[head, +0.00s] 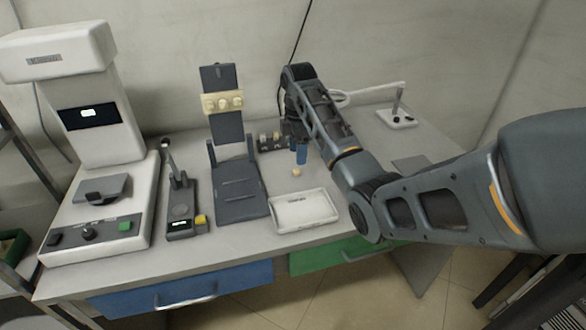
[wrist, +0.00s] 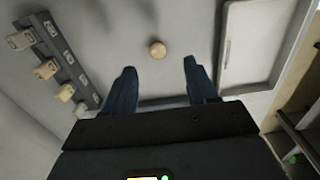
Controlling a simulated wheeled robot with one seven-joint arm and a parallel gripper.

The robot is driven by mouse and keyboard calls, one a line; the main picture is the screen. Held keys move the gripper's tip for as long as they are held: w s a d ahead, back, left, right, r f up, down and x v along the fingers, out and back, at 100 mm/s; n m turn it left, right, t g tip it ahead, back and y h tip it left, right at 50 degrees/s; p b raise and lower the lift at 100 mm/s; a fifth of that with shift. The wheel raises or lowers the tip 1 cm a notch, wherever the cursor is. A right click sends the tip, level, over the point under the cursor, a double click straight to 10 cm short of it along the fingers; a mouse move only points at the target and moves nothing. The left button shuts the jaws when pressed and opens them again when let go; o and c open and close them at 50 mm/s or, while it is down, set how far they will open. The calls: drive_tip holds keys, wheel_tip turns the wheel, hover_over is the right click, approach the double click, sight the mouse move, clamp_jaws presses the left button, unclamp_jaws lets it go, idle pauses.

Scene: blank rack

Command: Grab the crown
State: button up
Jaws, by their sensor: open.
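The crown looks to be a small beige rounded piece (head: 297,172) lying loose on the bench top. It also shows in the wrist view (wrist: 158,50), beyond and between my fingertips. My gripper (head: 301,155) points down over the bench just behind the piece in the head view. In the wrist view my gripper (wrist: 159,66) has its two blue fingers apart, with nothing between them. The piece is not touched by either finger.
A blank rack (wrist: 68,62) with several labelled blocks stands left of my fingers. A white tray (head: 304,226) lies in front of the piece. A dark stand (head: 240,198), a small device (head: 181,212) and a tall white machine (head: 90,180) stand left. Bare bench surrounds the piece.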

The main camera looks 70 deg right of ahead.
sight(298, 169)
drive_tip(key=f, duration=0.6)
drive_tip(key=shift+d+f+p, duration=0.2)
drive_tip(key=shift+p, duration=0.2)
drive_tip(key=shift+c, duration=0.4)
clamp_jaws()
drive_tip(key=shift+r, duration=0.15)
